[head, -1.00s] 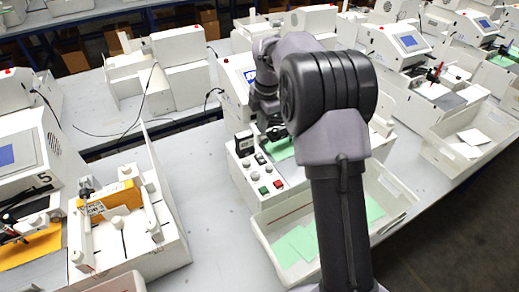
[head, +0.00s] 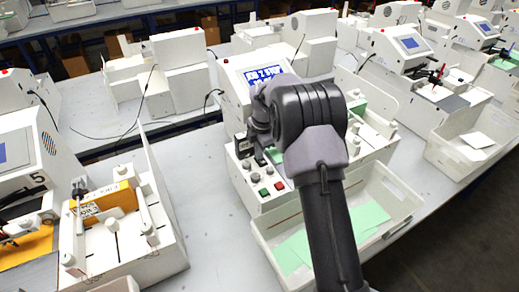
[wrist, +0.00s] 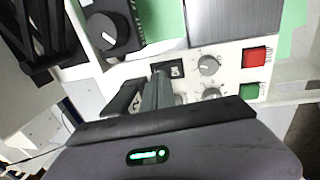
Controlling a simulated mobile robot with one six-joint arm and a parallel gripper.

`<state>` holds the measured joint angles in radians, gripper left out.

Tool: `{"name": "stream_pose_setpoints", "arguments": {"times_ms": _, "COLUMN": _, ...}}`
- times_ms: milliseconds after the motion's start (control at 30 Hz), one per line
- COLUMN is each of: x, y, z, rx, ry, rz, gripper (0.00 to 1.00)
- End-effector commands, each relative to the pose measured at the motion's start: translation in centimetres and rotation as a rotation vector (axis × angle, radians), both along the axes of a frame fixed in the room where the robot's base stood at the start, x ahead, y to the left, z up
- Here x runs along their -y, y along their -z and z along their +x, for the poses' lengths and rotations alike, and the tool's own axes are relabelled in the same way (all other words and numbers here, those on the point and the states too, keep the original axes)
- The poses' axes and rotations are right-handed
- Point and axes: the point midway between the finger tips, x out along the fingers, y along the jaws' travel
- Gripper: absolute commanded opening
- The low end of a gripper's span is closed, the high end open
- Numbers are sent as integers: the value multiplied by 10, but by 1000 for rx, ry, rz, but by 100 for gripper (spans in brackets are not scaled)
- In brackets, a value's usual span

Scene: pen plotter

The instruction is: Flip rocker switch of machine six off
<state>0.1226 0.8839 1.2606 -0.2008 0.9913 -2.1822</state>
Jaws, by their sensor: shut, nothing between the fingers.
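The machine (head: 235,85) in the middle of the head view has a lit screen (head: 262,78) with partly covered text; I see no number on it. Its front panel (head: 250,190) carries knobs, a red button and a green button. My gripper (wrist: 160,75) is shut and empty, its fingertips down at the panel. A small black rocker switch (wrist: 177,68) shows right beside the fingertips in the wrist view. The fingers cover part of it, and I cannot tell whether they touch it or which way it is tipped. In the head view my arm hides the switch.
In the wrist view, a red button (wrist: 254,56), a green button (wrist: 249,91) and a grey knob (wrist: 209,65) sit close to the right. A black box with a dial (wrist: 104,30) stands at upper left. A white bin (head: 262,238) with green sheets is in front.

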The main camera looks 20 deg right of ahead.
Motion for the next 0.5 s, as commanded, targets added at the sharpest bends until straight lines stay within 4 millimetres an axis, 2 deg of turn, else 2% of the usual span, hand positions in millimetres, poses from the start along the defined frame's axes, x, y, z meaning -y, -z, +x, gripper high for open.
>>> {"name": "stream_pose_setpoints", "arguments": {"times_ms": 500, "x": 0, "y": 5, "z": 1, "rx": -2, "ry": 0, "rz": 0, "gripper": 0}}
